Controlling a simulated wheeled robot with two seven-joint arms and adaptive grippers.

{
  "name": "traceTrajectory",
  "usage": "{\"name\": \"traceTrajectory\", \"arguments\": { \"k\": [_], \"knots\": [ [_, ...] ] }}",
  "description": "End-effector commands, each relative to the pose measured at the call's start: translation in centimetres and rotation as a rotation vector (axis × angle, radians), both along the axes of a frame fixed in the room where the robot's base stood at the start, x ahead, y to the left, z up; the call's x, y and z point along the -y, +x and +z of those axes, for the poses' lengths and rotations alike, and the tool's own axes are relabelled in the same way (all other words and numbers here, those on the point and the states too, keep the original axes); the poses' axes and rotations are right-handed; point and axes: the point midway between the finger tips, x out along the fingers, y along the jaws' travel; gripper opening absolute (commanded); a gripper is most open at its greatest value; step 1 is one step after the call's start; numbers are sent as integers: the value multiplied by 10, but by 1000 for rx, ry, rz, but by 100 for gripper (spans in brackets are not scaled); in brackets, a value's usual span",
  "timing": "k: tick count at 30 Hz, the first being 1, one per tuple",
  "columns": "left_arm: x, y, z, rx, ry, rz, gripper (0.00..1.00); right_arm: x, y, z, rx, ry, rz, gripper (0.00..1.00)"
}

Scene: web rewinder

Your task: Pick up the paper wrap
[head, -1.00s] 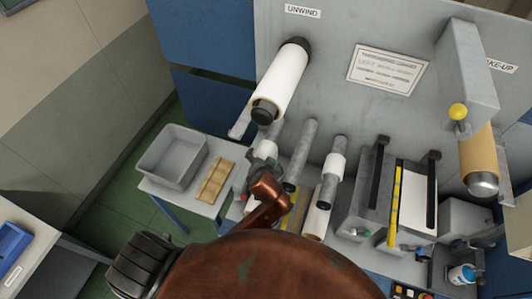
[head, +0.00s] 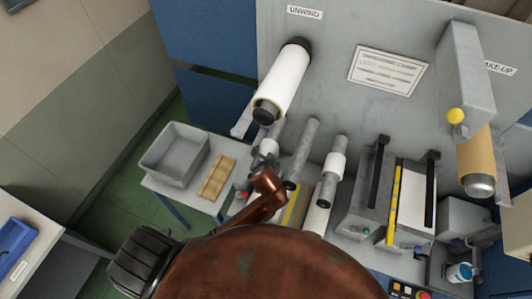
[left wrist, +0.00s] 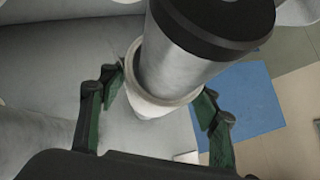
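A white paper wrap (left wrist: 150,105) sits as a sleeve around a grey roller (left wrist: 185,60) with a black end cap, in the left wrist view. In the head view a white wrap (head: 269,146) shows on the roller below the big unwind roll, partly hidden by my gripper. My left gripper (head: 262,162) is at this roller. In the left wrist view its two fingers (left wrist: 158,100) stand apart on either side of the wrap. Whether they touch it, I cannot tell. My right gripper is not in view.
A white roll (head: 283,82) hangs on the unwind shaft above. Another roller with a white sleeve (head: 334,164) stands close to the right. A grey bin (head: 174,153) and a tan piece (head: 217,178) are on the side table at left. The grey machine panel (head: 340,30) is behind.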

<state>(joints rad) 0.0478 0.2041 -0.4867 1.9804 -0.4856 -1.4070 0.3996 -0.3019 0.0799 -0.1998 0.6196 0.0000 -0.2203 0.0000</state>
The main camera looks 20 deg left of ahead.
Motion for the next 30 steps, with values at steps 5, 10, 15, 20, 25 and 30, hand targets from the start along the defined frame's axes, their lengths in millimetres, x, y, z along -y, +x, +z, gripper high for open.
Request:
{"name": "traceTrajectory", "arguments": {
  "k": [5,10,15,20,25,30],
  "knots": [
    [0,0,0,0,0,0,41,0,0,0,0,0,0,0],
    [0,0,1,1,0,0,32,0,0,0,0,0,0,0],
    [0,0,1,1,0,0,32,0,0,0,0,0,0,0],
    [1,1,2,2,-1,-1,32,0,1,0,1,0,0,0],
    [4,2,7,0,-1,-7,32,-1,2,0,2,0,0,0],
    [8,-1,6,1,0,-13,32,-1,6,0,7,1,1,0]
  ]
}}
